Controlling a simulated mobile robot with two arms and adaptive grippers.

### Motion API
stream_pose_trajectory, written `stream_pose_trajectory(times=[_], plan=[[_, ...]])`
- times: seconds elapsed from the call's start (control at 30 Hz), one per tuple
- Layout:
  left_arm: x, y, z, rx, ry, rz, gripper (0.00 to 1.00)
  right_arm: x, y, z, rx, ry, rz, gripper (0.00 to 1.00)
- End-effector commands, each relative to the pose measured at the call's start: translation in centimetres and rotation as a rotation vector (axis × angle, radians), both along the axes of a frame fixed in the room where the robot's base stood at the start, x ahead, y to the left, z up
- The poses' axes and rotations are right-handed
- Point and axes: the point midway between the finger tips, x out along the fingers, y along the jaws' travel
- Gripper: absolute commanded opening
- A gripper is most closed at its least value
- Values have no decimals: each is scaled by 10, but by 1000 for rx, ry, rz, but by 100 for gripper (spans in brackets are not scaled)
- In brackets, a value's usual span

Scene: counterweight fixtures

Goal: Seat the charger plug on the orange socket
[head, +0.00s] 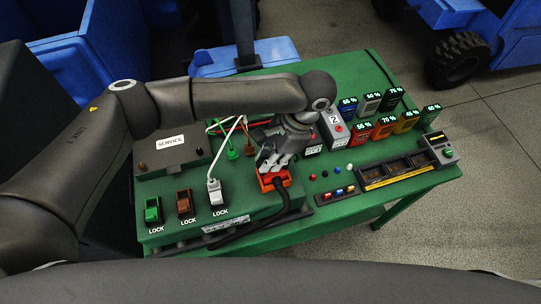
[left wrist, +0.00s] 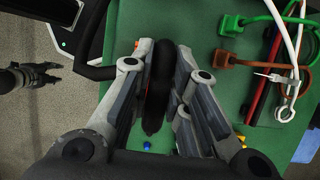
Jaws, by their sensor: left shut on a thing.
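The orange socket (head: 270,181) is at the right end of the row of sockets on the green bench in the head view. My left gripper (head: 271,164) is directly over it, pointing down. In the left wrist view its fingers (left wrist: 160,110) are shut on a black piece, apparently the charger plug (left wrist: 156,72). A thick black cable (head: 291,204) runs from beside the orange socket toward the bench front. The fingers hide most of the plug; I cannot tell whether it touches the socket or sits in it. A dark gripper-like shape (left wrist: 35,76), possibly my right gripper, is at the wrist view's left.
Green (head: 152,210), brown (head: 184,203) and white (head: 216,192) sockets with LOCK labels stand to the left. A white cable (head: 210,160) rises from the white one. Numbered blocks (head: 384,127) and a dark slotted tray (head: 395,172) are to the right.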

Motion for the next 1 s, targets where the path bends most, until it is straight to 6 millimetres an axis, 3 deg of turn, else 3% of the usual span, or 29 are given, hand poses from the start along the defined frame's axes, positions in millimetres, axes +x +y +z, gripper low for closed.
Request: stream_pose_trajectory(times=[0.1,0.13,0.3,0.67,0.83,1.0], plan=[[0,0,-3,0,0,0,0,0,0,-1,0,0,0,40],[0,0,-3,0,0,0,19,0,0,0,0,0,0,40],[0,0,-3,0,0,0,41,0,0,0,0,0,0,40],[0,-1,-1,0,1,0,41,-1,-3,-1,-3,0,2,40],[3,-10,20,-3,-2,0,41,0,-2,0,-2,1,1,40],[8,-24,56,-4,-2,-1,41,0,-1,0,-1,1,1,40]])
